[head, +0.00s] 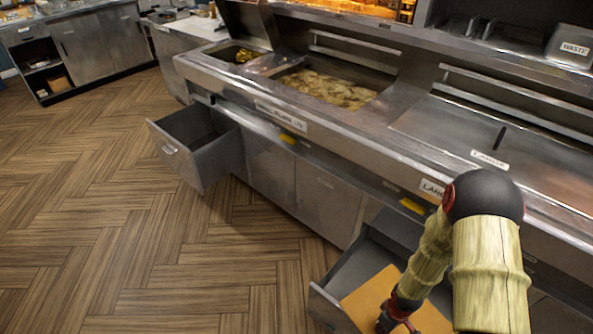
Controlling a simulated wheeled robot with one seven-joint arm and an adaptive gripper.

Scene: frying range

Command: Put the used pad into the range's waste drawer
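A flat tan-orange pad (366,297) shows at the bottom right, in or just above an open drawer (325,306) of the range. I cannot tell whether it rests on the drawer's floor. My gripper (396,326) is at the pad's near side, overlapping it in the picture and cut off by the bottom edge. Its fingertips do not show clearly, so I cannot tell whether it grips the pad. A second open drawer (187,160) stands out of the range further left and looks empty; the label on its front is too small to read.
The steel range (290,120) runs diagonally, with a fryer vat (325,88) of bubbling oil and a covered section on the right. A metal bin (571,46) marked "WASTE" stands on the upper right shelf. The wooden floor (130,230) at left is clear.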

